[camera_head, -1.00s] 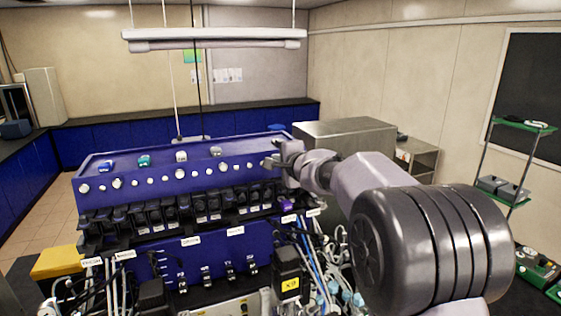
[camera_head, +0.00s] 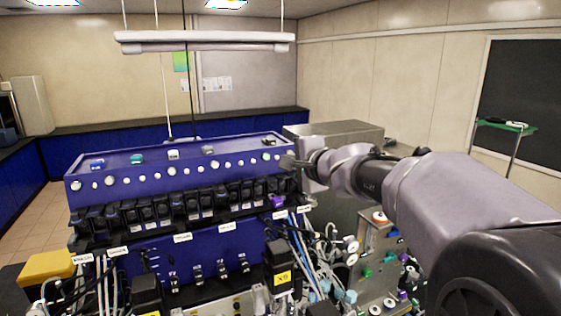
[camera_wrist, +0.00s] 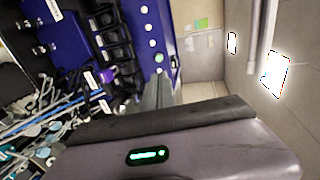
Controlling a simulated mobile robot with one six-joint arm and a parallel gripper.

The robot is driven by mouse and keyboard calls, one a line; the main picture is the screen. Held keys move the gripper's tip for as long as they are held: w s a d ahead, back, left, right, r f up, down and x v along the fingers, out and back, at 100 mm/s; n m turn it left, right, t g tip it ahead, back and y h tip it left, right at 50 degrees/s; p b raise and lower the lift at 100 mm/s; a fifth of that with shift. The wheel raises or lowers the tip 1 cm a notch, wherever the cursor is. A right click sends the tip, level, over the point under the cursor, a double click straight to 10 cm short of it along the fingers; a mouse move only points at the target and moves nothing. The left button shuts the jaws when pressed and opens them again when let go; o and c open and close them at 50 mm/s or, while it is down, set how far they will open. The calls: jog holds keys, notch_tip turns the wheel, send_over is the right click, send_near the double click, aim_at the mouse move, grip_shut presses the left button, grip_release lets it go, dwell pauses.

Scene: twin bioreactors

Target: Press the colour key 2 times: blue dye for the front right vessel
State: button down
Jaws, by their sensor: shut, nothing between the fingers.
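A long blue console (camera_head: 120,173) stands in front of me. In the wrist view the shut fingers (camera_wrist: 158,92) point at the end of the button row (camera_wrist: 152,43). Which button is the blue dye key is too small to read. No vessel is clearly recognisable.
Below the buttons are a row of black units (camera_head: 165,208), white labels, cables and tubes (camera_head: 310,255). A purple part (camera_head: 278,202) sits under the right end. A lamp (camera_head: 205,42) hangs above.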

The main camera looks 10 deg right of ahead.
send_near(266, 156)
jog(key=shift+x, duration=2.35)
jog(key=shift+w, duration=0.1)
jog(key=shift+x, duration=1.3)
jog(key=shift+b+v, duration=0.6)
jog(key=shift+v, duration=0.45)
jog(key=shift+s+d+r, duration=0.15)
jog(key=shift+s, duration=0.3)
jog(key=shift+w, duration=0.25)
